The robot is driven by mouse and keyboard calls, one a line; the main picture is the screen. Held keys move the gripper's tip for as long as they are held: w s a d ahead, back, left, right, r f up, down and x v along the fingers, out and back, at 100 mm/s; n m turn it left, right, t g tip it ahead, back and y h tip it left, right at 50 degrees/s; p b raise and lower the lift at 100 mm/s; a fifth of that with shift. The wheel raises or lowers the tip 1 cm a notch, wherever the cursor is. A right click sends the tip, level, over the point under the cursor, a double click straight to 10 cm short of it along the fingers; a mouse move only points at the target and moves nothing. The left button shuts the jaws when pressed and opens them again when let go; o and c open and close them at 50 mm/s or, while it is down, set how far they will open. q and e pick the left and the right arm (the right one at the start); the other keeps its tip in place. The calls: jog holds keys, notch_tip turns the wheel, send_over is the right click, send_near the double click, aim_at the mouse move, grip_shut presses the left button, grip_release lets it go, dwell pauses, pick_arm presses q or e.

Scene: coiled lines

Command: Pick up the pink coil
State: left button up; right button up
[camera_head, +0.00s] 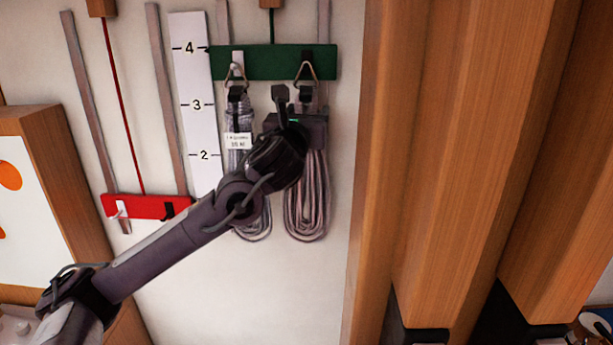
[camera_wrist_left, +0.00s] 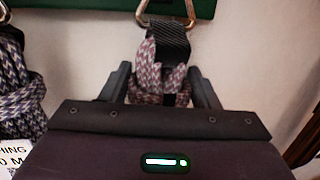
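The pink coil (camera_head: 308,205), a bundle of pinkish-grey line, hangs by a black strap and a metal ring from the right hook of a green rail (camera_head: 222,63). The top of the pink coil also shows in the left wrist view (camera_wrist_left: 155,80). My left gripper (camera_wrist_left: 160,78) is at the upper part of this coil. Its dark fingers stand one on each side of the bundle, apart and looking open. Whether they touch the line is not clear. The gripper and wrist hide part of the coil in the head view. My right gripper is not in view.
A greyer coil (camera_head: 250,230) with a white tag hangs close on the left hook. A red rail (camera_head: 147,206) and a numbered white strip (camera_head: 197,105) are on the wall further left. A large wooden panel (camera_head: 470,150) stands to the right.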

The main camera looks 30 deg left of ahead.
pick_arm(q)
grip_shut()
jog(key=shift+r, duration=0.1)
jog(key=shift+s, duration=0.1)
